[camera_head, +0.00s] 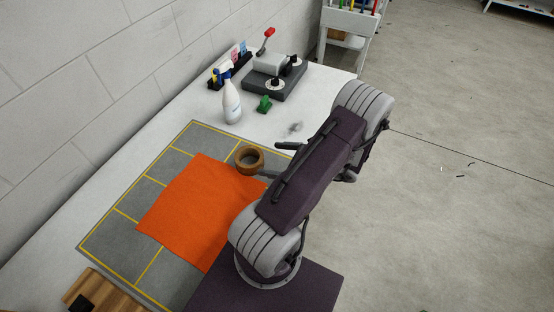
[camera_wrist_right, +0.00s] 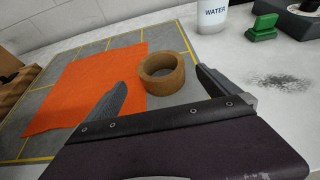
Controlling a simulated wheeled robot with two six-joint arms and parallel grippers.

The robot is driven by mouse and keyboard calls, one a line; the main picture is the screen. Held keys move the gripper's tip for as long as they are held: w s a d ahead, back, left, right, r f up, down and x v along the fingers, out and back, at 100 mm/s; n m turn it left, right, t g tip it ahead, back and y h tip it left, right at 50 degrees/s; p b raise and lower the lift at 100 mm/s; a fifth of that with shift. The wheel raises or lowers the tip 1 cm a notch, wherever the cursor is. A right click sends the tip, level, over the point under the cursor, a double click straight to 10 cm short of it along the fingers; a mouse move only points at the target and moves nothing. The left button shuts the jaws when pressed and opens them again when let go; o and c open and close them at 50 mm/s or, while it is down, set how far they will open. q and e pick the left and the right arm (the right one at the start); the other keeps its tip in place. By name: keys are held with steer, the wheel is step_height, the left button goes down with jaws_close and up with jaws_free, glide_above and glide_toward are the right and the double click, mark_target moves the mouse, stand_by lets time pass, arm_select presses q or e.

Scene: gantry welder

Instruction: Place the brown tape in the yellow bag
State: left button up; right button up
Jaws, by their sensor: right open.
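The brown tape (camera_head: 249,159) is a ring lying flat at the upper right edge of a flat orange cloth-like sheet (camera_head: 195,210). My right gripper (camera_head: 279,160) is open and empty, just right of the tape in the head view. In the right wrist view the tape (camera_wrist_right: 165,86) appears between and beyond the fingertips (camera_wrist_right: 162,77), with the orange sheet (camera_wrist_right: 85,92) to its left. I cannot see a yellow bag in either view. My left gripper is not in view.
A grey mat (camera_head: 175,158) with yellow lines lies under the sheet on the white table (camera_head: 190,100). A white spray bottle (camera_head: 231,103), a green block (camera_head: 264,104) and a grey machine with a red-tipped lever (camera_head: 275,80) stand further back. A wooden block (camera_head: 95,290) is near left.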

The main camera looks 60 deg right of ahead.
steer(key=shift+s+r, duration=0.25)
steer(key=shift+s, duration=0.35)
steer(key=shift+w+a, duration=0.15)
steer(key=shift+w, duration=0.05)
steer(key=w+a+r+n+g, duration=0.1)
steer(key=w+a+n+g, duration=0.2)
steer(key=a+n, duration=0.7)
steer(key=w+a+r+n+g, duration=0.2)
steer(key=a+n+g, duration=0.3)
steer(key=a+n, duration=0.5)
steer(key=w+a+r+n+g, duration=0.1)
steer(key=w+a+n+g, duration=0.3)
steer(key=a+n, duration=0.5)
steer(key=n, duration=0.6)
steer(key=shift+w+a+r, duration=0.2)
steer(key=shift+a+r, duration=0.05)
steer(key=shift+a, duration=0.15)
